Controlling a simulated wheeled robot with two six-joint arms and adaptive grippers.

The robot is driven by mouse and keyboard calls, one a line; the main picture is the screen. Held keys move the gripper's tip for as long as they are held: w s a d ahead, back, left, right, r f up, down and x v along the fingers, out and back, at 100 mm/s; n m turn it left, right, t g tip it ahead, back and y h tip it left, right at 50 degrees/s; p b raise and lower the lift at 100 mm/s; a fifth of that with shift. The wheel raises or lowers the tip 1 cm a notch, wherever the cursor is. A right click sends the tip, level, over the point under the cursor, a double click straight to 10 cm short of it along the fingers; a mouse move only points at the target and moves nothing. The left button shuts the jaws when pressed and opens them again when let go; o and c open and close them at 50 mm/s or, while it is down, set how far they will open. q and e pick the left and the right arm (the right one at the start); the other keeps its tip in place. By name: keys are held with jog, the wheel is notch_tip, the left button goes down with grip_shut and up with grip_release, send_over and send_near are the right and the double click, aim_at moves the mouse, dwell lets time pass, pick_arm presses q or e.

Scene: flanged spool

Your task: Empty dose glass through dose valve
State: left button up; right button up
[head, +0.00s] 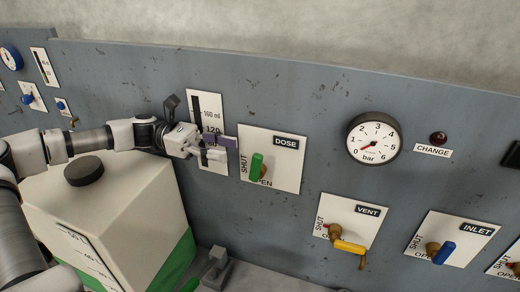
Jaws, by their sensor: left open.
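The dose valve has a green handle (257,167) on a white plate (288,172) marked DOSE, with SHUT at the left and OPEN at the bottom. The handle stands roughly upright in the picture and covers the first letter of OPEN. A dose glass scale (211,103) with a dark column and ml marks is left of it, its lower part hidden by my left gripper. My left gripper (226,150) is open and empty, just left of the handle, apart from it as far as I can tell. My right gripper is out of view.
A pressure gauge (374,138) and a CHANGE lamp (438,138) are at the right. The yellow vent handle (349,247) and blue inlet handle (444,252) sit lower right. A large pale canister (115,205) with a black cap stands below my left arm.

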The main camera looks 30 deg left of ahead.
aim_at(253, 157)
pick_arm(q)
jog(key=b+x, duration=0.1)
jog(key=x, duration=0.7)
jog(key=shift+s+d, duration=0.1)
jog(key=shift+s, duration=0.05)
jog(key=shift+s+d, duration=0.1)
grip_shut()
